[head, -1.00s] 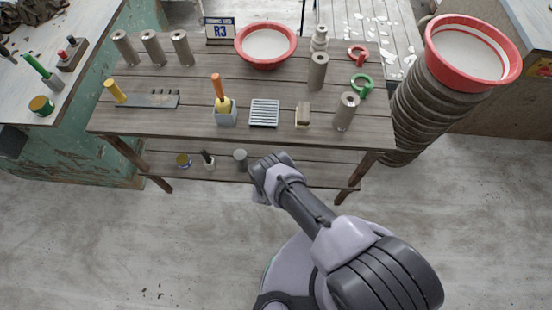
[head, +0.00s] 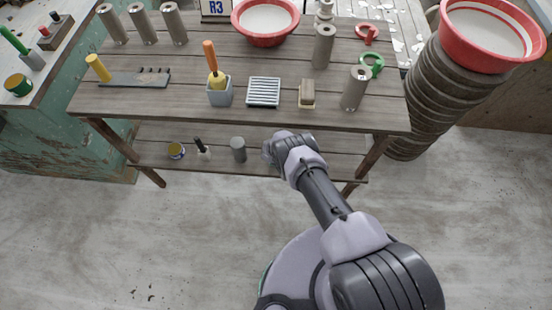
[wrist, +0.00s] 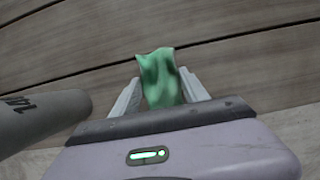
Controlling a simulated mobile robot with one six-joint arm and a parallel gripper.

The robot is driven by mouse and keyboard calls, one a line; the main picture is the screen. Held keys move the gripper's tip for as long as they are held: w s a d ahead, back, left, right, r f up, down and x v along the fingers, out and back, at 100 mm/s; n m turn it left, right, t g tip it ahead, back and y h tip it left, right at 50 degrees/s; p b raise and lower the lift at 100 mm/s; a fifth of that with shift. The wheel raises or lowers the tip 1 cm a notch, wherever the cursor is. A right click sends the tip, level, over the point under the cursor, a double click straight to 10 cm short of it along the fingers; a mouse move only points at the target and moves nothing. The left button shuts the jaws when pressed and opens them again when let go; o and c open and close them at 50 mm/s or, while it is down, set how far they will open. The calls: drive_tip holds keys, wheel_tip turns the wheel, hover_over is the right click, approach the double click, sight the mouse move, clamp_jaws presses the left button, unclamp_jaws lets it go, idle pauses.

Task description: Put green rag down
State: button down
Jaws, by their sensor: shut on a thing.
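In the wrist view, a green rag (wrist: 160,78) is pinched between the two pale fingers of my gripper (wrist: 162,92). Its crumpled upper end sticks out past the fingertips, over grey wooden boards. In the head view, my wrist reaches in at the lower shelf (head: 205,160) of the wooden table, below the tabletop's front edge. The fingers and the rag are hidden there behind my own arm. I cannot tell whether the rag touches the boards.
A grey cylinder (head: 238,149) stands on the lower shelf left of my wrist; a grey cylinder with dark lettering (wrist: 40,118) is close at left in the wrist view. The tabletop (head: 190,98) overhangs the shelf.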

drive_tip(key=shift+f, duration=0.1)
drive_tip(key=c, duration=0.6)
unclamp_jaws()
drive_tip(key=p+v, duration=1.2)
drive_tip(key=p, duration=0.3)
drive_tip(key=shift+r+p, duration=0.3)
